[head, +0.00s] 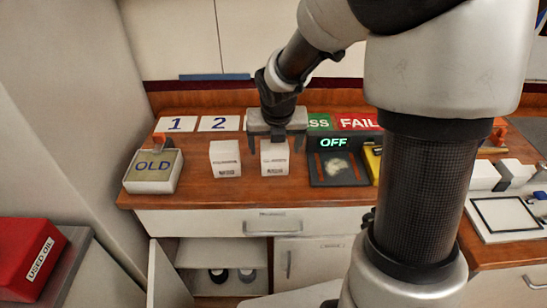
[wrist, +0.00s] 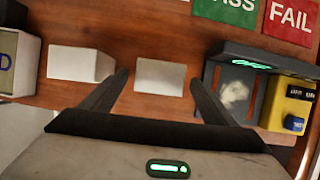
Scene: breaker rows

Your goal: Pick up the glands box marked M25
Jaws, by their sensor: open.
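Two small white boxes stand side by side on the wooden counter, a left box (head: 225,158) and a right box (head: 274,158). Each has dark print on its front, too small to read, so I cannot tell which is marked M25. My gripper (head: 275,140) is open and points down over the right box. In the wrist view my gripper (wrist: 160,78) has its fingers on either side of the right box (wrist: 160,77), with nothing held. The left box (wrist: 78,63) lies just outside the left finger there.
A tray labelled OLD (head: 153,172) is at the left. A dark device showing OFF (head: 334,143) stands close right of the boxes, with a yellow device (head: 373,160) beyond it. Cards 1 (head: 176,124) and 2 (head: 219,123) lie behind. A cabinet door hangs open below.

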